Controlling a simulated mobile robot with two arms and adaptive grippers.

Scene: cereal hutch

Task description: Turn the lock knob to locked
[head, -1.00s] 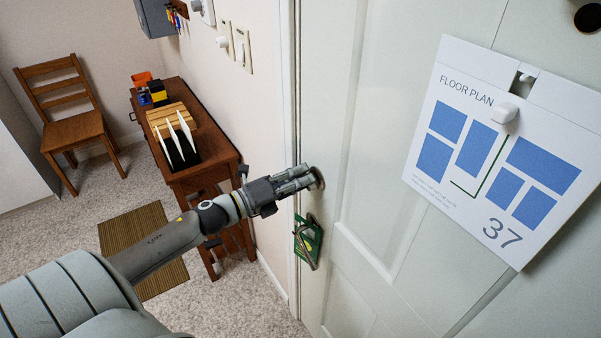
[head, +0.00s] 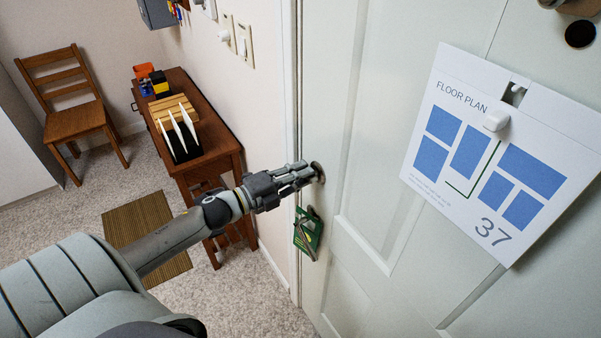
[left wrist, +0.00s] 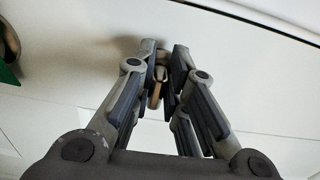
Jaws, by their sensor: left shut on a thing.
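The lock knob shows in the left wrist view (left wrist: 156,90) as a small brownish piece between my left gripper's fingertips. In the head view its round plate (head: 318,172) sits on the white door (head: 385,190) near the door's left edge. My left gripper (head: 306,175) reaches it from the left and is shut on the knob. The fingers hide most of the knob, so I cannot tell its exact angle. My right gripper is not in view.
A door handle (head: 311,226) with a green tag (head: 303,236) sits just below the lock. A floor plan sign (head: 490,155) hangs on the door to the right. A brown desk (head: 215,135) and a wooden chair (head: 72,112) stand at the left.

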